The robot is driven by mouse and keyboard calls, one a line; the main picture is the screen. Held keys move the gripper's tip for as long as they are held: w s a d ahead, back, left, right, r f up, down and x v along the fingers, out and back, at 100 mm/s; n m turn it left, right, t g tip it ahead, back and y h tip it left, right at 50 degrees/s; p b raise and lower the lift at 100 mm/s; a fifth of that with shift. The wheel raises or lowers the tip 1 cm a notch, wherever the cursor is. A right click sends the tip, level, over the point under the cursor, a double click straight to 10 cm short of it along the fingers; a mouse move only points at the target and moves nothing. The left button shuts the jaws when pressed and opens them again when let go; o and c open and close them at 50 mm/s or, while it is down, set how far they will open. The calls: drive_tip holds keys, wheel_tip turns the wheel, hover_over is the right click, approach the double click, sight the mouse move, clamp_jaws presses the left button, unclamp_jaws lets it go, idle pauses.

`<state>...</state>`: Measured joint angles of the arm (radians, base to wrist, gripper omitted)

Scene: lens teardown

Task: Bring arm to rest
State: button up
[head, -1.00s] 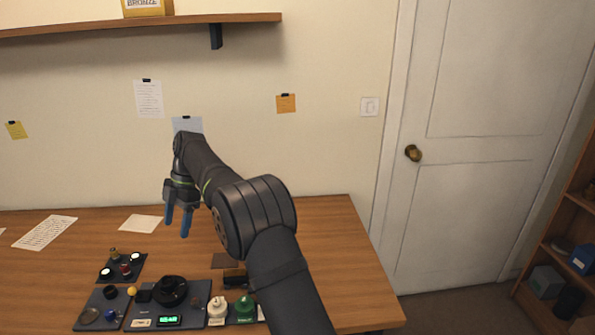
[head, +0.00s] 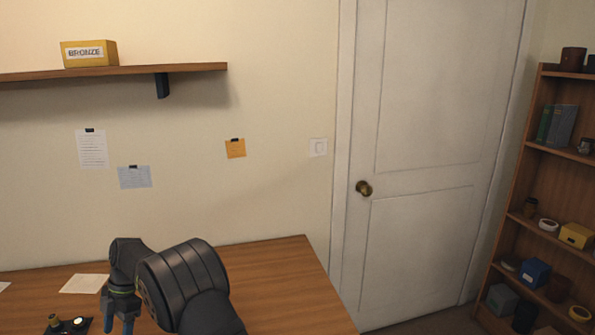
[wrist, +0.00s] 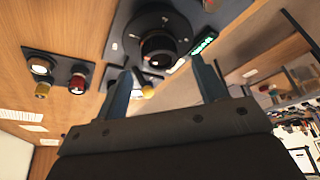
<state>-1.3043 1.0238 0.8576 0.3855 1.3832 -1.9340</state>
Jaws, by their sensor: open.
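My gripper (head: 118,324) is at the lower left of the head view, over the wooden table (head: 275,275), pointing down with its blue fingertips cut by the frame's bottom edge. In the wrist view my gripper (wrist: 165,85) shows two blue fingers spread apart with nothing held between them. Beyond the fingers is a dark station with a round black part (wrist: 158,47) and a green lit display (wrist: 204,43). A small yellow ball (wrist: 148,92) shows between the fingers, apart from them as far as I can tell.
A dark tray (wrist: 60,72) with small knobs or parts sits on the table. A wall shelf (head: 110,72) holds a box labelled BRONZE (head: 88,54). A white door (head: 430,150) and a bookcase (head: 540,140) with assorted items stand at the right. The table's right part is clear.

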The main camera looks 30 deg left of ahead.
drive_tip(key=shift+x, duration=1.9)
drive_tip(key=shift+r, duration=0.1)
drive_tip(key=v, duration=1.7)
drive_tip(key=x, duration=1.7)
drive_tip(key=m+y, duration=0.1)
drive_tip(key=m, duration=0.2)
drive_tip(key=shift+d+m, duration=0.15)
drive_tip(key=shift+m, duration=0.15)
drive_tip(key=m+t+y, duration=0.1)
drive_tip(key=m+y, duration=0.1)
drive_tip(key=m, duration=0.2)
drive_tip(key=shift+d, duration=0.1)
drive_tip(key=m+t, duration=0.1)
drive_tip(key=m, duration=0.3)
drive_tip(key=shift+s+m+y, duration=0.15)
drive_tip(key=shift+m+y, duration=0.15)
drive_tip(key=shift+y, duration=0.1)
drive_tip(key=shift+s+d+m+t+y, duration=0.15)
drive_tip(key=shift+m+t, duration=0.3)
drive_tip(key=shift+m, duration=0.45)
drive_tip(key=shift+w+a+m+t+y, duration=0.15)
drive_tip(key=shift+m+t, duration=0.3)
drive_tip(key=shift+m, duration=0.45)
drive_tip(key=shift+s+d+m, duration=0.1)
drive_tip(key=shift+m, duration=0.2)
